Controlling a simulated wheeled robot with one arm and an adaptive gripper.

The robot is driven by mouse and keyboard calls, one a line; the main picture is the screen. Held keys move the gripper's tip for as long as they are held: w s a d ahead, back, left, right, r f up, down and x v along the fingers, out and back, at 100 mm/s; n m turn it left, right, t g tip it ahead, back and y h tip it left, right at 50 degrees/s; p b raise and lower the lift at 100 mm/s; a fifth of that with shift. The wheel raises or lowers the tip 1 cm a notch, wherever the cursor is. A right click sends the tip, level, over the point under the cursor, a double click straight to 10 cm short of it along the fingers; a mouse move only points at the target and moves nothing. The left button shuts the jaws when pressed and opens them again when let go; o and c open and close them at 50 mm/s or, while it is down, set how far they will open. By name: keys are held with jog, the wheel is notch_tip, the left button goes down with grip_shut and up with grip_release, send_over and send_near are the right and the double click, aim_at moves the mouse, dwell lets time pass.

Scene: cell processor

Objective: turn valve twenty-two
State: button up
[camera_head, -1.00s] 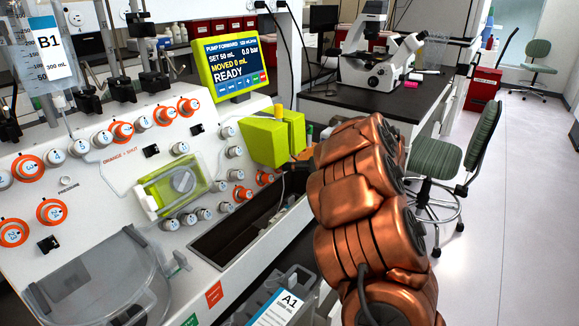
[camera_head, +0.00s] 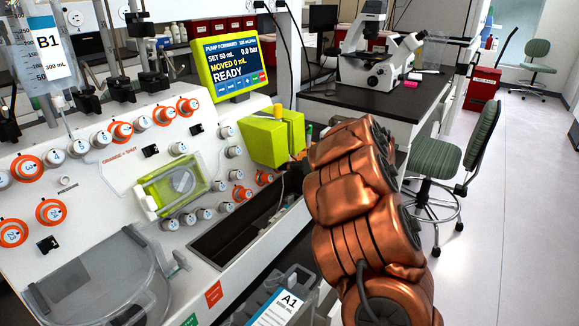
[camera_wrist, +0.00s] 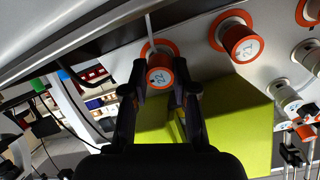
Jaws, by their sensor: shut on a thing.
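Valve twenty-two (camera_wrist: 160,77) is a round knob with an orange ring and a white face, and its number looks like 22 in the wrist view. My gripper (camera_wrist: 159,80) has one finger on each side of this knob and is shut on it. In the head view my copper arm hides much of the gripper (camera_head: 290,180), just below the yellow-green box, and I cannot make out the held valve there.
A yellow-green box (camera_head: 265,141) is close beside my gripper; it also fills the wrist view below the valve (camera_wrist: 235,110). Another orange valve (camera_wrist: 240,42) is nearby. The pump screen (camera_head: 233,68) reads READY. A dark trough (camera_head: 235,235) and bag A1 (camera_head: 275,312) lie below.

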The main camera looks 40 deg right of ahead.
grip_shut()
jog(key=n, duration=1)
jog(key=shift+d+p, duration=0.1)
jog(key=shift+p, duration=0.3)
jog(key=shift+n, duration=0.4)
jog(key=o, duration=0.9)
grip_release()
jog(key=shift+o, duration=0.2)
